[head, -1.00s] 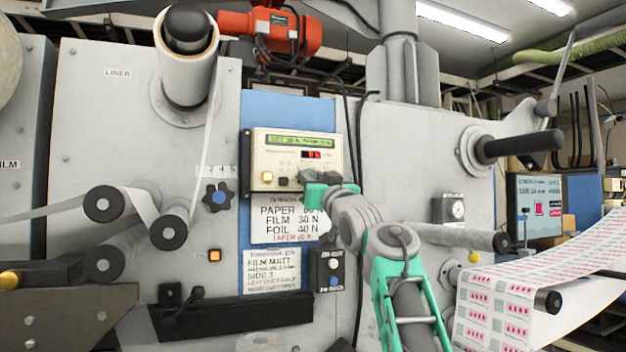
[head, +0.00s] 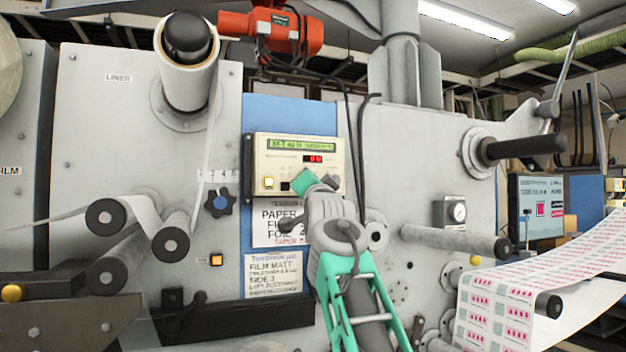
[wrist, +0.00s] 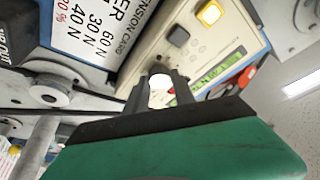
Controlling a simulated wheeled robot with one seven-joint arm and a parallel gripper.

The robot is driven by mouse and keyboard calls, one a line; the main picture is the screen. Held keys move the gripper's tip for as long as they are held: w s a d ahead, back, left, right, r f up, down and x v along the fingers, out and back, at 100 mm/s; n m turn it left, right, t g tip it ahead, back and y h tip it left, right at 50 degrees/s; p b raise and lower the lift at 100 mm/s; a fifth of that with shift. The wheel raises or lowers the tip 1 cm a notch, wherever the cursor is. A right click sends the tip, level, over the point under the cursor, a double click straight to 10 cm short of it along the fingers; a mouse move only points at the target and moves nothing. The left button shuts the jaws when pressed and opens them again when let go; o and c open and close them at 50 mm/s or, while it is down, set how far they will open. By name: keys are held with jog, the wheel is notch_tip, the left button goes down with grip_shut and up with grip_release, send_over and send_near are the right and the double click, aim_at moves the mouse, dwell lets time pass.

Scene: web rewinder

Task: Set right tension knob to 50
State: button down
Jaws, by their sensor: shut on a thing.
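The cream tension controller (head: 262,150) is on the blue panel, with a green text display (head: 300,146) and red digits (head: 315,159) that may read 60; both are too small to read surely. In the wrist view, my gripper (wrist: 158,90) is shut on a pale round-capped knob (wrist: 159,80) on the controller's face, one dark finger on each side. Most of the knob is hidden by the fingers. In the head view, my green gripper (head: 304,181) covers the controller's lower middle, hiding the knob and fingertips.
A lit yellow button (wrist: 210,13) and a dark button (wrist: 178,36) sit on the controller near my fingers. A tension card (head: 268,232) hangs below it.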

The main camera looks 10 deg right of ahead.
jog(key=shift+r+m+g+h, duration=0.1)
jog(key=shift+m+g+h, duration=0.4)
jog(key=shift+m, duration=0.9)
jog(key=c, duration=1.1)
grip_release()
jog(key=shift+o, duration=0.2)
jog(key=b+v, duration=0.5)
jog(key=v, duration=0.3)
jog(key=shift+b, duration=0.35)
jog(key=shift+w, duration=0.15)
